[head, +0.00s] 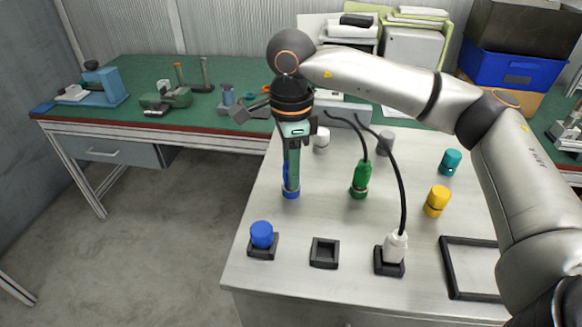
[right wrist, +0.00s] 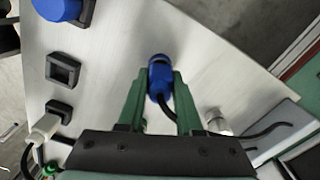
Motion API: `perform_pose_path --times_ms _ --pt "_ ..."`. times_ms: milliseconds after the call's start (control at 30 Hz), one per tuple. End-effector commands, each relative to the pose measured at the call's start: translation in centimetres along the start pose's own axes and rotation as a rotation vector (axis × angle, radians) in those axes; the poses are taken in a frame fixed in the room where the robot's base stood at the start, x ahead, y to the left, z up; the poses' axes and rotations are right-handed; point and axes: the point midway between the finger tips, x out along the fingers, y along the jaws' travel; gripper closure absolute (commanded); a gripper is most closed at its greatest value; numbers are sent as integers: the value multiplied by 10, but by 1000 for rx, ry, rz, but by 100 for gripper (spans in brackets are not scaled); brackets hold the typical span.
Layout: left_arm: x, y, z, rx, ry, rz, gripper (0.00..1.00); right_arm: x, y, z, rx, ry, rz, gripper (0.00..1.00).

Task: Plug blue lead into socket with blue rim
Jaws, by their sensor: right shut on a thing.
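My right gripper (head: 291,180) points straight down over the left part of the light table. Its green fingers are shut on the blue lead (right wrist: 161,84), whose dark cable runs back between the fingers in the right wrist view. My left gripper is not in view.
A blue cap (head: 262,235) sits in a square holder, beside an empty holder (head: 324,252). A white lead (head: 395,247) stands in another holder. A green lead (head: 360,178) stands to the right. Yellow (head: 436,201) and teal (head: 451,161) caps and a black-framed tray (head: 446,265) are farther right.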

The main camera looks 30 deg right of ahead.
Motion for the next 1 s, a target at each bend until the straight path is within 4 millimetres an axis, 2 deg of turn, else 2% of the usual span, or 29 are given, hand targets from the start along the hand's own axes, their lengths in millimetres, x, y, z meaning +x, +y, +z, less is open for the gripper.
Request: perform_pose_path --times_ms 33,133,567,800,1000 --pt "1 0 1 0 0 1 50 1 0 0 0 -1 0 65" --pt "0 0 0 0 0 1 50 0 0 0 0 0 0 53" --pt "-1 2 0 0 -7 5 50 -1 0 0 0 0 0 53" --pt "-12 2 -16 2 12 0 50 -23 0 0 0 1 0 53" --pt "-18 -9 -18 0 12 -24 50 -39 0 0 0 -1 -1 53"
